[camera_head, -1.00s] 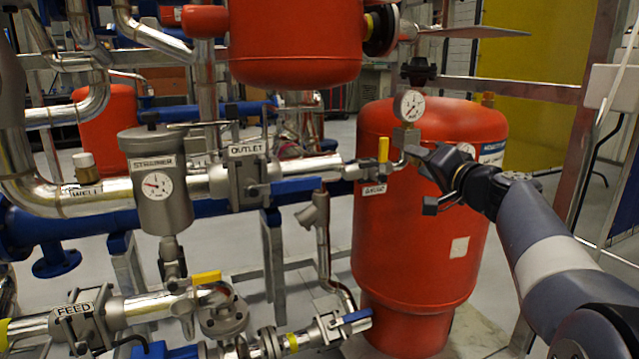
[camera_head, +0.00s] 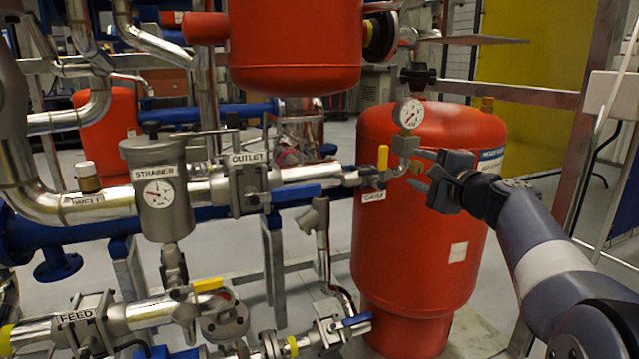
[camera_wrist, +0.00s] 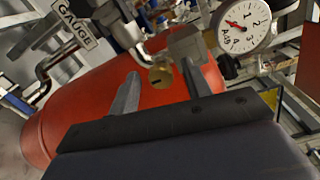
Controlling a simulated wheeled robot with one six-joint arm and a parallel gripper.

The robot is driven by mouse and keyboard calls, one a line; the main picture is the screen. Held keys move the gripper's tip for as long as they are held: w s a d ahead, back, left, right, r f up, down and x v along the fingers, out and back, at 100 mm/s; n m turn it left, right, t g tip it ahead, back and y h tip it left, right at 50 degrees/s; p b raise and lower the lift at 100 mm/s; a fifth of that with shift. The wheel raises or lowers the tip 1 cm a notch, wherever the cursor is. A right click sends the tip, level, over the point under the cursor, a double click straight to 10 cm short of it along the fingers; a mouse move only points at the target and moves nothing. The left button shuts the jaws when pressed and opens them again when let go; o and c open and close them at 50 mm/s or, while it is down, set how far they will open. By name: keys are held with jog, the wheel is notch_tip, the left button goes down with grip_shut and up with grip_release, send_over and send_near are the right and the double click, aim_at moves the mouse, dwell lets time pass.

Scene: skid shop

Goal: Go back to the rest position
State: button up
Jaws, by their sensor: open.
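My gripper (camera_head: 418,171) is open in front of the upper part of the red tank (camera_head: 425,240). In the wrist view its two fingers (camera_wrist: 160,78) stand apart. A brass fitting (camera_wrist: 161,77) shows between their tips and looks not gripped; I cannot tell its exact distance. The round pressure gauge (camera_head: 409,113) sits just above and left of my gripper. In the wrist view the gauge dial (camera_wrist: 243,24) is at upper right. A yellow-handled valve (camera_head: 383,158) with a GAUGE tag (camera_head: 373,196) is left of my gripper.
A red vessel (camera_head: 295,45) hangs above. A metal frame post (camera_head: 588,120) stands right, near my arm. Open floor shows behind at right.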

jog(key=m+p, duration=0.4)
jog(key=shift+r, duration=0.3)
jog(key=m+p, duration=0.2)
jog(key=shift+f+p, duration=0.15)
jog(key=shift+p, duration=0.25)
jog(key=shift+f, duration=0.1)
jog(key=shift+d, duration=0.1)
